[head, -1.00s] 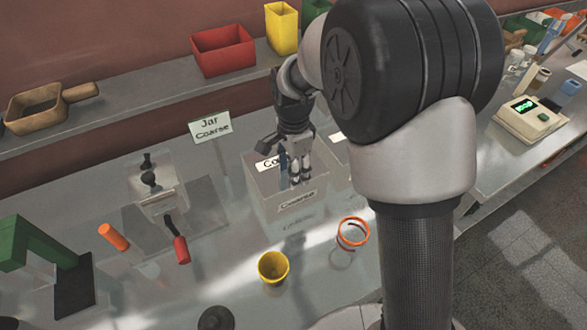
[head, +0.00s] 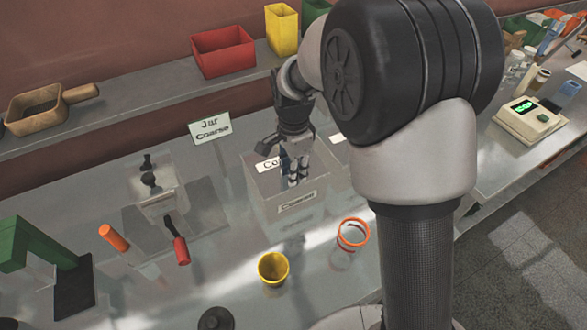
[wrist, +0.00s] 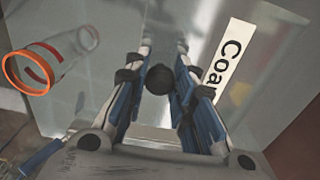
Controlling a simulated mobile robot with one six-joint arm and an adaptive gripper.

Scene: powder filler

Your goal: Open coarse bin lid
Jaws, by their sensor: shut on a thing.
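The coarse bin (head: 270,205) is a grey box on the bench with a "Coarse" label on its front. Its lid shows a white label (head: 268,164) in the head view, partly covered by my gripper. The lid looks seated on the bin. My gripper (head: 294,180) points down over the lid. In the wrist view my gripper (wrist: 158,92) has its blue-grey fingers on both sides of a dark round knob (wrist: 160,78) and is shut on it. The lid label (wrist: 230,60) lies just right of the fingers. The exact finger contact is hard to see.
A clear jar with an orange rim (head: 353,233) and a yellow cup (head: 273,267) stand in front of the bin. A "Jar Coarse" sign (head: 210,128) is behind left. A red-handled tool (head: 180,250) lies left. A shelf (head: 150,105) runs behind.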

